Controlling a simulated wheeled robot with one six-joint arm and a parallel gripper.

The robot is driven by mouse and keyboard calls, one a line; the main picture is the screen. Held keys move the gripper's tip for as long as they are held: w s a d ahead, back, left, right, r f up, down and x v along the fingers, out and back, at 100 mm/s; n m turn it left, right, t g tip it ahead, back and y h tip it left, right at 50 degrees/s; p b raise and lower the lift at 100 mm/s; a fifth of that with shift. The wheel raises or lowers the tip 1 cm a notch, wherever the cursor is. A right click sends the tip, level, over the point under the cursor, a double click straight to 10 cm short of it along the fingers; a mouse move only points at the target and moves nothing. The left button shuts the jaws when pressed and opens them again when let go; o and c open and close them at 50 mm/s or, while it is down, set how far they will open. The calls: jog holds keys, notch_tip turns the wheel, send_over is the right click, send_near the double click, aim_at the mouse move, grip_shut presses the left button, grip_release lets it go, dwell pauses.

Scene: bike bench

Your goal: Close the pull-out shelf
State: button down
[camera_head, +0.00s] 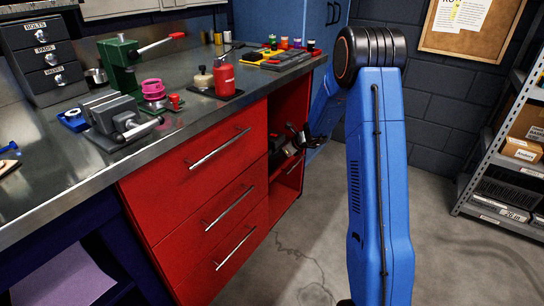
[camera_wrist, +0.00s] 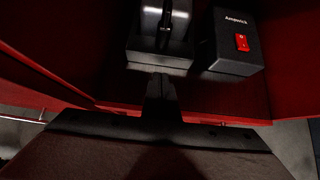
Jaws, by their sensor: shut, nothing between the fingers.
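My gripper (camera_wrist: 160,95) is shut and empty in the wrist view. Its dark fingers are in front of a red compartment that holds black boxes. In the head view my gripper (camera_head: 299,136) is small and dark at the open side of the red cabinet (camera_head: 290,108). The shelf is hard to make out there among dark items, and how far it sticks out is unclear.
A black box with a red switch (camera_wrist: 233,58) stands beside another black device (camera_wrist: 160,40). Red drawers (camera_head: 205,165) with metal handles are left of the opening. The workbench top (camera_head: 195,105) above carries a vise and tools. A storage rack (camera_head: 490,165) stands right; concrete floor between is clear.

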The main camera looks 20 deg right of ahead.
jog(key=v, duration=1)
jog(key=s+a+r+n+g, duration=0.1)
jog(key=s+a+r+n, duration=0.35)
jog(key=s, duration=0.35)
jog(key=s+a+r+n+g, duration=0.1)
jog(key=s+a+r+n, duration=0.2)
jog(key=s+r+n, duration=0.3)
jog(key=s+a+r+n, duration=0.4)
jog(key=s+r, duration=0.1)
jog(key=s, duration=0.4)
jog(key=s+d+n+h, duration=0.1)
jog(key=s+n+h, duration=0.1)
jog(key=s+n, duration=0.5)
jog(key=s+d+r+n+h, duration=0.1)
jog(key=s+n, duration=0.6)
jog(key=s, duration=1.3)
jog(key=d+h, duration=0.1)
jog(key=h, duration=0.1)
jog(key=shift+h, duration=0.3)
jog(key=c, duration=2.5)
grip_release()
jog(key=shift+d+r, duration=0.1)
jog(key=shift+d, duration=0.05)
